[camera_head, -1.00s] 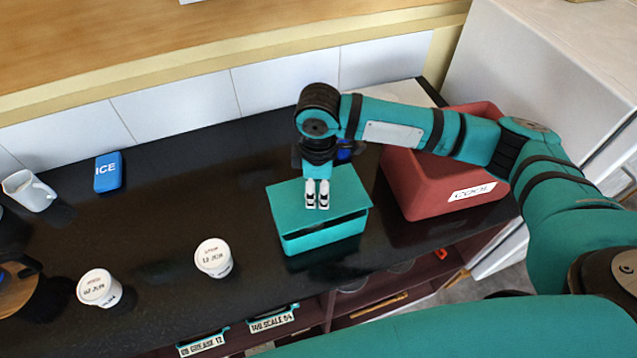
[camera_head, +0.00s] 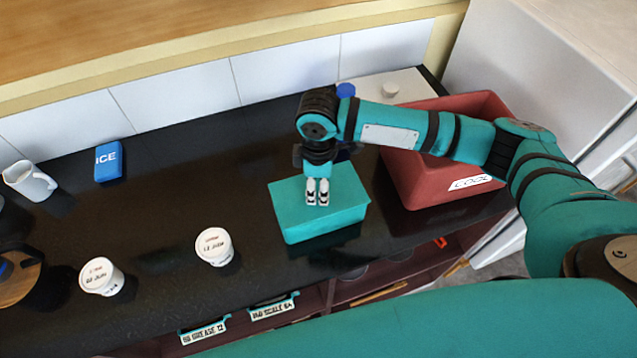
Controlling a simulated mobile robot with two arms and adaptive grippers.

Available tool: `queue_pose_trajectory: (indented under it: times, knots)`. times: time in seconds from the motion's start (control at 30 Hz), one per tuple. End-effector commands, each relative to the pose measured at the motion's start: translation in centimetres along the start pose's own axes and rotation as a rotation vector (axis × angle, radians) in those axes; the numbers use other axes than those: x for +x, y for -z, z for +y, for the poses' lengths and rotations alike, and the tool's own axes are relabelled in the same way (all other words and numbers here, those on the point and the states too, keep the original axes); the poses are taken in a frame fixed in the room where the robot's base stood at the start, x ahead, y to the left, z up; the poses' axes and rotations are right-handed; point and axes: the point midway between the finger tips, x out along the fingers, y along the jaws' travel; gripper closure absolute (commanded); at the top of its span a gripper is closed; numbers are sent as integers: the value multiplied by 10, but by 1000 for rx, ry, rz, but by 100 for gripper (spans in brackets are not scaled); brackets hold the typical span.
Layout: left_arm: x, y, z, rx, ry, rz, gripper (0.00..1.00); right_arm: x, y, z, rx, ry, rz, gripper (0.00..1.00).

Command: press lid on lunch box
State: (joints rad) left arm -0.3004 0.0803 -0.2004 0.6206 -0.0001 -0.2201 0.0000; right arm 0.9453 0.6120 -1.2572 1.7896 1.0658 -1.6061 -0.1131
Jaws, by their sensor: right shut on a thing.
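The teal lunch box (camera_head: 326,230) stands on the black counter, left of the red bin. Its teal lid (camera_head: 345,193) lies over the top, lined up with the walls, with no clear gap on the sides I see. My right gripper (camera_head: 317,195) points down at the middle of the lid. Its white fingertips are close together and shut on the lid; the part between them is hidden. The far edge of the lid is partly behind my wrist. My left gripper is not in view.
Two white lidded tubs (camera_head: 214,246) (camera_head: 101,277), a blue ICE pack (camera_head: 108,161) and a white jug (camera_head: 28,182) stand to the left. Counter between box and ICE pack is clear.

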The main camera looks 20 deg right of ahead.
Motion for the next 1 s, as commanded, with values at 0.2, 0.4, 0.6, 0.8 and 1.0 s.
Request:
queue_pose_trajectory:
  times: [0.2, 0.4, 0.6, 0.8, 1.0]
  knots:
    - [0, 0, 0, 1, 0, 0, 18, 0, 0, 0, 0, 0, 0, 58]
    - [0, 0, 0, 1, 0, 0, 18, 0, 0, 0, 0, 0, 0, 33]
    - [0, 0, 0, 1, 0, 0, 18, 0, 0, 0, 0, 0, 0, 31]
    - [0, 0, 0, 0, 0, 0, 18, 0, 0, 0, 0, 0, 0, 9]
    - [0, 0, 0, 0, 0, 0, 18, 0, 0, 0, 0, 0, 0, 9]
